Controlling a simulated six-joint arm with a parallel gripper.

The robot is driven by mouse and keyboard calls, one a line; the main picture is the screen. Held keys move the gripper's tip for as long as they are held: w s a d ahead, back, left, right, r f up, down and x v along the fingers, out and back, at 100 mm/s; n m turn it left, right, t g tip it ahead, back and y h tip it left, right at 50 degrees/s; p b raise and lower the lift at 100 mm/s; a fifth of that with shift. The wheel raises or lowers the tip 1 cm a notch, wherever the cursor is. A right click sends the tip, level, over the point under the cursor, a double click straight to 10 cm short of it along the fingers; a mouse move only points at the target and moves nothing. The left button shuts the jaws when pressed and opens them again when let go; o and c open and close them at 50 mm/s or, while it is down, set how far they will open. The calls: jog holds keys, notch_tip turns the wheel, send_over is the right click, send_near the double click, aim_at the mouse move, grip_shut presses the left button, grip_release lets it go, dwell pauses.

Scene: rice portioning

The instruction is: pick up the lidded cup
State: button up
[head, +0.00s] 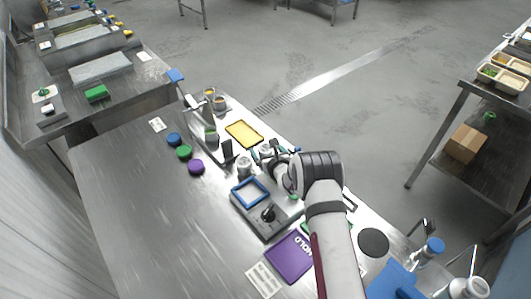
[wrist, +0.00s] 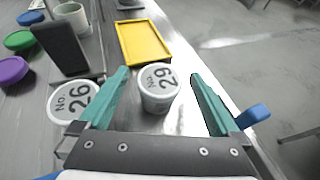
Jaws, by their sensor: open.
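A white cup with a lid marked 29 (wrist: 158,76) stands upright between the two teal fingers of my gripper (wrist: 160,73) in the wrist view. The gripper is open, with a gap visible on both sides of the cup. A second white lidded cup, marked 26 (wrist: 72,101), stands outside the left finger; it also shows in the head view (head: 245,165). In the head view my gripper (head: 267,152) is at the table's right edge, below the yellow tray, and partly covers the cup it surrounds.
A yellow tray (wrist: 145,42) lies just beyond the cup. A dark upright block (wrist: 62,48) stands left of it. Blue, green and purple lids (head: 195,167) lie farther left. A scale with a blue frame (head: 236,195) is close by. The table's left part is clear.

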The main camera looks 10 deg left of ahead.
jog(key=shift+w+a+f, duration=0.15)
jog(key=shift+w+a, duration=0.05)
jog(key=shift+w, duration=0.15)
jog(key=c, duration=1.5)
jog(key=shift+o, duration=0.2)
